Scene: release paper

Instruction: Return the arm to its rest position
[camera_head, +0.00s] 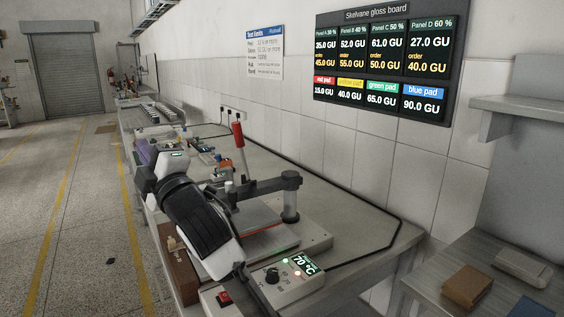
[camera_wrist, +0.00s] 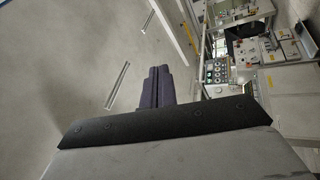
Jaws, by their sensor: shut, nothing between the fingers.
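My arm rises in front of the bench in the head view, with its white and black links over the near left part of a press (camera_head: 315,238). My gripper (camera_wrist: 159,86) shows in the wrist view with its two dark purple fingers together and nothing between them. In the head view, a purple part at the arm's far end appears to be the gripper, beside the bench's left edge. The wrist view looks across the room at a tilt, with pale wall or ceiling behind the fingers.
The press has an upright red handle (camera_head: 238,134) and a control box (camera_head: 277,280) reading 70 °C. A brown box (camera_head: 179,270) stands at the bench's front edge. A gloss board (camera_head: 384,60) hangs on the wall. A side table (camera_head: 440,283) is at right. The floor at left is open.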

